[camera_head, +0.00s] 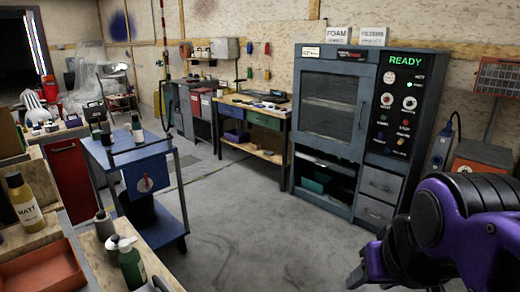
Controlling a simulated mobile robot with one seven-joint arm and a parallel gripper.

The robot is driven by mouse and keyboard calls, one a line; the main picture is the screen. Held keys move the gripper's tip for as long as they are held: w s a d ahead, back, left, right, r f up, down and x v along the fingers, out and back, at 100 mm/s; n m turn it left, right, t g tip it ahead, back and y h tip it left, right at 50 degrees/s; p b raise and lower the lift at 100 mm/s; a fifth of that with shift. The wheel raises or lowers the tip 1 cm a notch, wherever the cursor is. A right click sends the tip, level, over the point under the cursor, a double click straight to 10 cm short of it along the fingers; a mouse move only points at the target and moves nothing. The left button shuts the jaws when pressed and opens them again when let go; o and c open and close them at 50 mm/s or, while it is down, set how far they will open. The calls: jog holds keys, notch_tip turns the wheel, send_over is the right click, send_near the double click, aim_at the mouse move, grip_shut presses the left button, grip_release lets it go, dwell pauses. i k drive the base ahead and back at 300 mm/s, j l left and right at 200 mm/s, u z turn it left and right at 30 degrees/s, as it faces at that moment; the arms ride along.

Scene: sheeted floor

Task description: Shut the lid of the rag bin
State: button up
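I cannot pick out a rag bin with certainty. Red and grey bin-like boxes (200,106) stand at the back, left of the workbench, too small to tell their lids. My purple and black arm fills the lower right corner, in front of the cabinet. A purple end part (372,268) shows there, and I cannot tell whether the gripper is open or shut. I see nothing held.
A blue cart (160,151) with bottles stands left of centre. A wooden bench with a bottle (22,198) and an orange tray (42,268) is at the near left. A large grey-blue cabinet (308,130) stands at the back right. The grey floor between is clear.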

aim_at(66, 158)
jog(key=i+u, duration=0.15)
jog(key=u, duration=0.2)
jog(key=i+l+u, duration=0.15)
jog(key=u, duration=0.2)
jog(key=i+l+u, duration=0.1)
jog(key=u, duration=0.25)
jog(key=i+l+u, duration=0.2)
jog(key=u, duration=0.2)
jog(key=i+l+u, duration=0.15)
jog(key=l+u, duration=0.3)
jog(key=i+l+u, duration=0.25)
jog(key=l, duration=0.2)
jog(key=i+l, duration=0.25)
jog(key=i, duration=0.15)
jog(key=i+l, duration=0.25)
jog(key=i, duration=0.15)
jog(key=u, duration=0.05)
